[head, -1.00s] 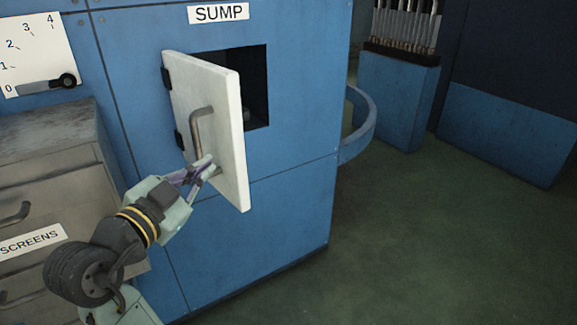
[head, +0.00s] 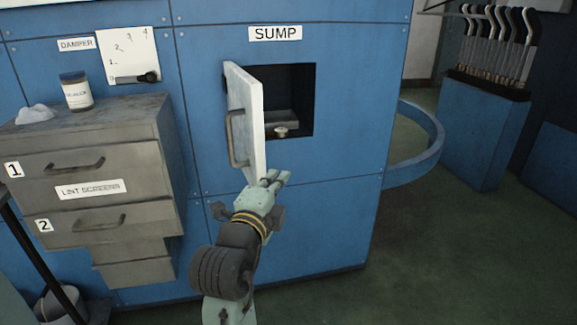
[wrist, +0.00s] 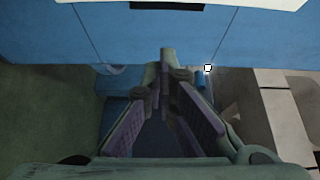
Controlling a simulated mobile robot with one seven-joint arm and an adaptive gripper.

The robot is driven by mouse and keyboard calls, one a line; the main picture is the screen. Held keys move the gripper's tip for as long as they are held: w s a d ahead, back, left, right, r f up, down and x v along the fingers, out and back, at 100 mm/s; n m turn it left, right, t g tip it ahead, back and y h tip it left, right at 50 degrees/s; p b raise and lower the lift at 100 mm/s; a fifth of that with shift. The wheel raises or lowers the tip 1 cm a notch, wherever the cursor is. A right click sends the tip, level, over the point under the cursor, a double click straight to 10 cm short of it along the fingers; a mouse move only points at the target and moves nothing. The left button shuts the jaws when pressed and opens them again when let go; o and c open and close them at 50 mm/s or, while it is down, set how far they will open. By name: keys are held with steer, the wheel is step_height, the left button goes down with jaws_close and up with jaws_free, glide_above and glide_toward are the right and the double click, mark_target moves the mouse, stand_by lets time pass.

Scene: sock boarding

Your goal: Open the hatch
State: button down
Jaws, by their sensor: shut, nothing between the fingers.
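The white hatch door (head: 246,120) under the SUMP label (head: 275,33) is hinged at its left and stands swung well out from the blue machine. Its bent metal handle (head: 235,138) is on the door's outer face. The dark opening (head: 296,90) behind it is exposed, with a small pale knob (head: 281,131) inside near the bottom. My gripper (head: 278,178) is just below the door's lower right corner; I cannot tell whether it touches the door. In the wrist view my gripper (wrist: 166,55) has its fingertips together with nothing between them.
A grey drawer cabinet (head: 90,158) labelled LINT SCREENS stands at left, with a jar (head: 76,91) and a pale lump (head: 34,113) on top. A curved blue rail (head: 435,135) juts from the machine's right side. A blue bin of tools (head: 480,125) stands beyond. The floor (head: 440,250) at right is clear.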

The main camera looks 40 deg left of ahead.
steer(key=p+x, duration=0.4)
steer(key=x, duration=0.6)
steer(key=shift+s+a+f+p, duration=0.1)
steer(key=shift+s+a, duration=0.25)
steer(key=shift+s, duration=0.2)
steer(key=shift+s+a+r+p, duration=0.15)
steer(key=shift+s+a, duration=0.15)
steer(key=shift+s, duration=0.3)
steer(key=shift+s+a+f+p, duration=0.15)
steer(key=shift+s+a, duration=0.2)
steer(key=shift+s, duration=0.2)
steer(key=s+a+b, duration=0.5)
steer(key=s, duration=0.2)
steer(key=shift+b, duration=0.4)
steer(key=shift+d, duration=0.1)
